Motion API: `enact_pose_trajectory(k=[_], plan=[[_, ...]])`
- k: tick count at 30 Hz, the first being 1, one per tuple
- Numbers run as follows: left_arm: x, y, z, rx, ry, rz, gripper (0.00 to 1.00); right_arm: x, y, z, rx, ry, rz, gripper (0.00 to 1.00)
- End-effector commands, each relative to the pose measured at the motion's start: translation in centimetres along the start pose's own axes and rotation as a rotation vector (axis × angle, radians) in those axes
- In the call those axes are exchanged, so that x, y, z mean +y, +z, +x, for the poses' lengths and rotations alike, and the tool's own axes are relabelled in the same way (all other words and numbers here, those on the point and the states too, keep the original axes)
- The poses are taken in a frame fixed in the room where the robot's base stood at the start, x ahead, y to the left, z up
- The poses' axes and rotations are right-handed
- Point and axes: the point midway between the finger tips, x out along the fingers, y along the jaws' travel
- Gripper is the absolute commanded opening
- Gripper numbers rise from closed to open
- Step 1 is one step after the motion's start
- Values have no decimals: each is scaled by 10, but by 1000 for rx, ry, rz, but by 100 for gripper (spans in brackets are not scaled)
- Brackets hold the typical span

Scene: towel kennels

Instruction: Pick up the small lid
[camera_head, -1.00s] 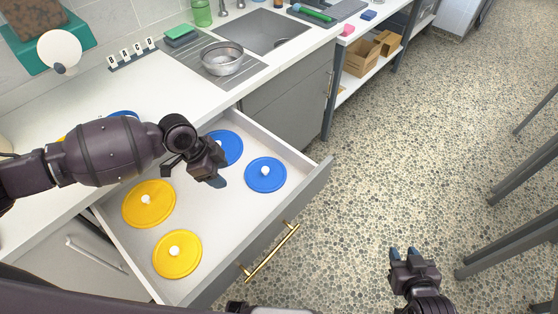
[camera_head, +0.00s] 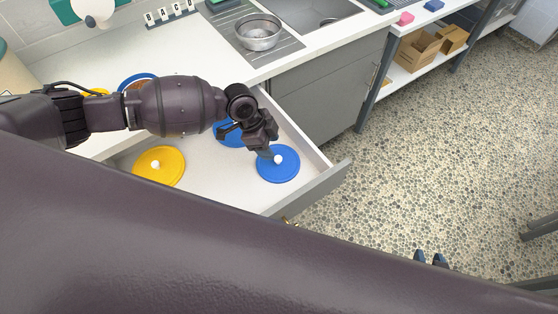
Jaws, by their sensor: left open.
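A round blue lid (camera_head: 288,170) with a white knob (camera_head: 278,159) lies flat in the open drawer (camera_head: 205,188), near its right front corner. A second blue lid (camera_head: 228,138) lies further back, partly hidden by my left arm. A yellow lid (camera_head: 158,170) with a white knob lies at the left and looks similar or slightly larger. My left gripper (camera_head: 250,147) is open and empty above the drawer, with one finger close to the knob of the front blue lid. Contact cannot be told. My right gripper (camera_head: 430,260) shows only its parted fingertips, over the floor.
The drawer's front panel (camera_head: 325,182) and side walls stand around the lids. The counter above holds a metal bowl (camera_head: 258,32) beside a sink (camera_head: 310,14). A large dark part of mine covers the bottom of the view. Open floor lies to the right.

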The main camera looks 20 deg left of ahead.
Motion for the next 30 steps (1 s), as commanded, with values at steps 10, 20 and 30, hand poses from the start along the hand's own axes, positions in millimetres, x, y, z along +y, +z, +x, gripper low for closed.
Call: enact_pose_trajectory(k=[10,20,30], plan=[[0,2,27,-1,1,1,54,-1,-3,3,7,-2,-1,36],[-2,4,63,-1,0,0,54,-1,-8,7,18,-3,-1,36],[-2,4,65,-1,0,0,43,-1,-4,5,11,-2,0,36]])
